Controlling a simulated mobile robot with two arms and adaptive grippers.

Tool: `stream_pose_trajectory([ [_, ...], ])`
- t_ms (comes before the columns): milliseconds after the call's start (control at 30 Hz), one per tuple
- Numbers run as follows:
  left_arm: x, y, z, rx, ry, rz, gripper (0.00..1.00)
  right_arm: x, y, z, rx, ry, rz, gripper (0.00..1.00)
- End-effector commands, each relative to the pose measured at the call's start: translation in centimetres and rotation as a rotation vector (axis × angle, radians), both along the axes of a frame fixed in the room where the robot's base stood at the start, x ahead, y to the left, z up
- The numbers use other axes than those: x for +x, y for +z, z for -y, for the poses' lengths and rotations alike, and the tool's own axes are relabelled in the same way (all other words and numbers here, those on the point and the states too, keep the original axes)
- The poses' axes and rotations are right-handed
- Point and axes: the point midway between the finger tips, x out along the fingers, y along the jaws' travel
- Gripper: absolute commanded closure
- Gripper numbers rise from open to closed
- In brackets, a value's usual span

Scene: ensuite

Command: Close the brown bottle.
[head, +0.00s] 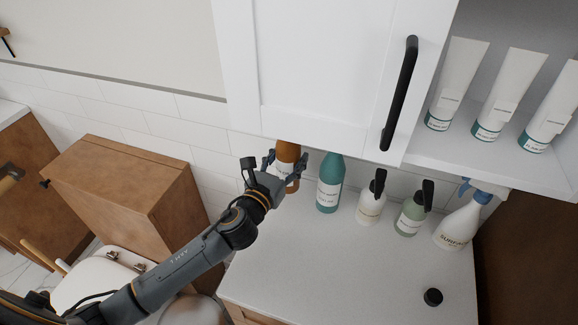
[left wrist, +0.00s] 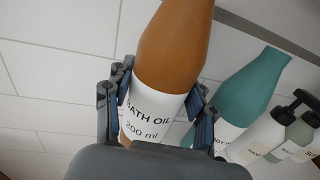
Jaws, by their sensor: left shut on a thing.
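The brown bottle (head: 288,153), with a white label reading "BATH OIL 200 ml", is at the left end of the row of bottles. Its top is hidden behind the wall cabinet in the head view. It fills the middle of the left wrist view (left wrist: 172,50), where its top is cut off by the frame edge. My left gripper (head: 284,168) is shut on the bottle, with a finger on each side of the label. A small round black cap (head: 433,297) lies on the counter at the front right. My right gripper is not in view.
Right of the brown bottle stand a teal bottle (head: 329,183), two pump bottles (head: 371,203) (head: 409,217) and a spray bottle (head: 458,228). The white cabinet door (head: 325,65) hangs above. The counter (head: 335,262) is clear between the bottles and the cap.

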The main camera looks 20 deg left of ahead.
Motion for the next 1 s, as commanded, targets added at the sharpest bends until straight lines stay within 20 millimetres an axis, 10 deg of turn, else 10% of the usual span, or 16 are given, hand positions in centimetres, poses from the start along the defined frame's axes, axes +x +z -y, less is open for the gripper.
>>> stream_pose_trajectory([
  [633,0.4,-3.4,0.1,0.0,-0.001,0.0,1.0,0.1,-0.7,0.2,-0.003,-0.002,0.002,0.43],
  [667,0.3,-3.5,0.1,-0.001,-0.001,-0.003,0.41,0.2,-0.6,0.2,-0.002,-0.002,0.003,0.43],
  [700,0.3,-3.4,0.1,-0.001,-0.001,-0.003,0.33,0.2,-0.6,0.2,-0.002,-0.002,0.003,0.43],
  [1000,0.3,-3.4,0.1,0.0,-0.001,-0.003,0.22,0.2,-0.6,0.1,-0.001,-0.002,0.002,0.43],
])
